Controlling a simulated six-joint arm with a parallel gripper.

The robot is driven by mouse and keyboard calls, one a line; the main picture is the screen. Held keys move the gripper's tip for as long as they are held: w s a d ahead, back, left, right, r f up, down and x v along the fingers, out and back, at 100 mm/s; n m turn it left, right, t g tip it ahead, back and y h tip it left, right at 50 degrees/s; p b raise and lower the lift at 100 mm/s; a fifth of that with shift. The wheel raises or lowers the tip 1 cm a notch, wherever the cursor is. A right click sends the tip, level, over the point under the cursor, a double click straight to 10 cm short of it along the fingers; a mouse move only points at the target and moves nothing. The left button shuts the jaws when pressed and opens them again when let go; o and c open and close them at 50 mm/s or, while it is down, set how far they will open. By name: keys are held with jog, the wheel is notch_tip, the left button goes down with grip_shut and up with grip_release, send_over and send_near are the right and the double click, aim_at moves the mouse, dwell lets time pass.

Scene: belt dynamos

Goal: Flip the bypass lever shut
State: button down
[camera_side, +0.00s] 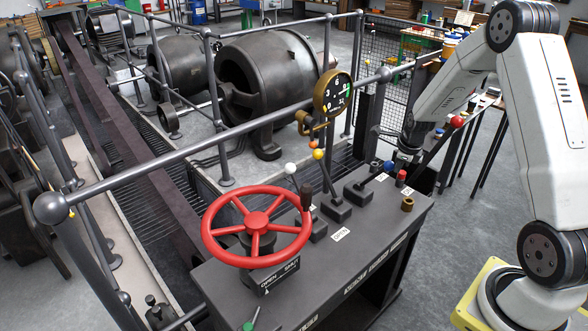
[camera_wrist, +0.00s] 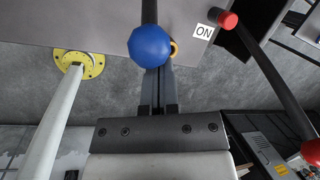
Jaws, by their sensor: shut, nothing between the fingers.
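Several levers stand on a dark console, and I cannot read which is marked bypass. A lever with a blue ball knob (camera_side: 388,166) leans at the console's right part; its knob (camera_wrist: 150,46) is large in the wrist view. A long dark lever with a red ball (camera_side: 457,121) rises to its right; the ball also shows in the wrist view (camera_wrist: 311,152). My gripper (camera_wrist: 158,77) is shut and empty, its fingertips close to the blue knob. I cannot tell whether they touch it. In the side view the fingers are partly hidden by my wrist.
A red handwheel (camera_side: 256,226) stands on the console (camera_side: 372,236). Levers with white (camera_side: 290,168) and yellow (camera_side: 318,154) knobs stand between it and the blue one. A short red part (camera_side: 401,175) is beside the blue lever. A railing (camera_side: 205,140) and round gauge (camera_side: 334,93) stand behind.

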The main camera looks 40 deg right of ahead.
jog(key=shift+w+r, duration=0.15)
jog(key=shift+w, duration=0.1)
jog(key=shift+w+r, duration=0.4)
jog(key=shift+w, duration=0.15)
jog(key=w+r, duration=0.3)
jog(key=w, duration=0.5)
notch_tip(320, 180, up, 9)
jog(key=shift+w+d+r, duration=0.15)
jog(key=shift+w, duration=0.2)
dwell(0.8)
